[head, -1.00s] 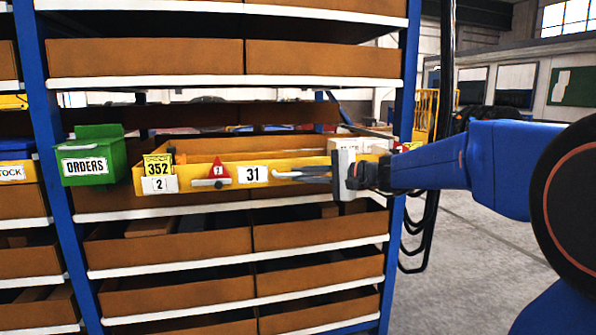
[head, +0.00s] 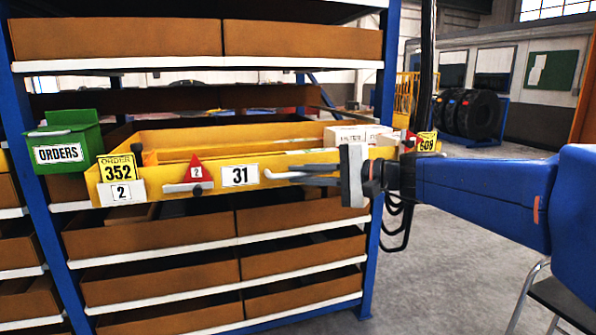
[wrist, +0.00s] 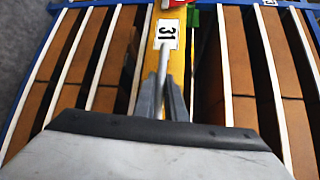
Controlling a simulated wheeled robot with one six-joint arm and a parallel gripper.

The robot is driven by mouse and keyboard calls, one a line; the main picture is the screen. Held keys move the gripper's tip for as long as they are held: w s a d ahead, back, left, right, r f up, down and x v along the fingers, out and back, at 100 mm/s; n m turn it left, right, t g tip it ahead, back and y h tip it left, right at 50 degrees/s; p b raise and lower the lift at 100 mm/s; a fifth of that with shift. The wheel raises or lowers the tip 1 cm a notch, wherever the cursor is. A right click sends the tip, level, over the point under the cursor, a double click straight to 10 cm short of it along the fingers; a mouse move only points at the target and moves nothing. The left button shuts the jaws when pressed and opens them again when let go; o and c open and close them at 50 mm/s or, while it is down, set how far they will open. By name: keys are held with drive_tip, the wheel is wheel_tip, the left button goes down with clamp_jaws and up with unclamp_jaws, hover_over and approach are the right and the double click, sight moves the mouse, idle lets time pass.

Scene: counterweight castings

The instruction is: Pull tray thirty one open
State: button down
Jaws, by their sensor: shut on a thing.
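The yellow tray 31 (head: 300,164) stands out from the blue-framed rack in the head view, with its inside showing and white boxes (head: 357,134) at its right end. Its front carries a white "31" label (head: 240,175), a red triangle tag (head: 196,171), a "352" order card (head: 118,169) and a grey latch (head: 189,188) at the left. My gripper (head: 308,174) is at the tray's front, right of the label, shut on the tray's handle. In the wrist view the fingers (wrist: 163,98) close around the grey handle (wrist: 163,62) below the "31" label.
A green "ORDERS" box (head: 60,153) hangs on the rack's left upright, close to the tray's left end. Brown bins (head: 150,232) fill the shelves above and below. A chair (head: 560,298) stands at lower right. Grey floor (head: 440,260) is clear right of the rack.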

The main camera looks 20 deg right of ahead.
drive_tip(key=shift+s+f, duration=0.1)
drive_tip(key=shift+s, duration=0.2)
drive_tip(key=c, duration=1.8)
unclamp_jaws()
drive_tip(key=shift+d, duration=0.1)
drive_tip(key=shift+v, duration=8.7)
